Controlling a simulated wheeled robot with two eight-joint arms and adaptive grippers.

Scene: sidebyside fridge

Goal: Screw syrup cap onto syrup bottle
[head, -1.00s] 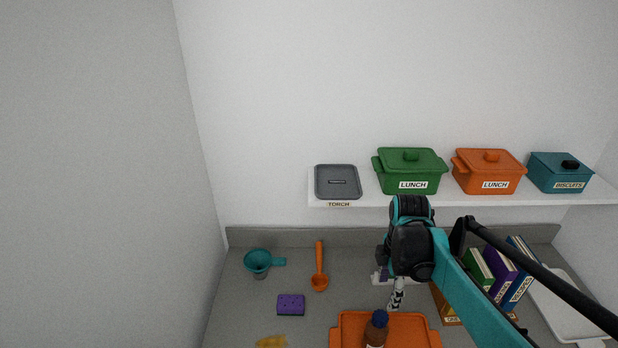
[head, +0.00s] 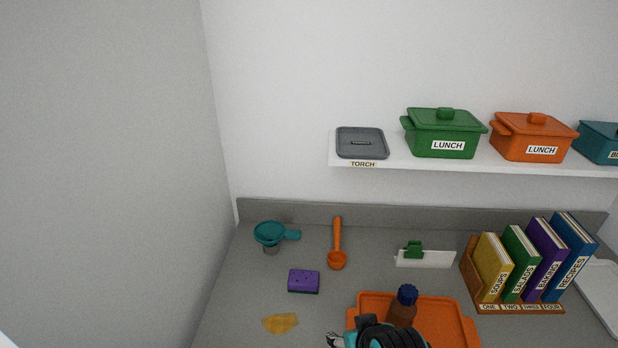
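A brown syrup bottle (head: 401,314) stands upright in the orange tray (head: 450,315) at the bottom of the head view. A dark blue cap (head: 407,294) sits on its top; I cannot tell how tightly. The bottle's lower part is hidden behind my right arm. My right gripper (head: 335,341) shows only in part at the bottom edge, left of the tray, its fingers pointing left. I cannot see whether it is open or holds anything. My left gripper is not in view.
A yellow spill (head: 281,323), purple sponge (head: 304,281), teal funnel (head: 270,235) and orange spoon (head: 337,245) lie on the left of the counter. A book rack (head: 520,308) and a white holder with a green clip (head: 425,258) stand right. Lidded containers fill the shelf (head: 480,168).

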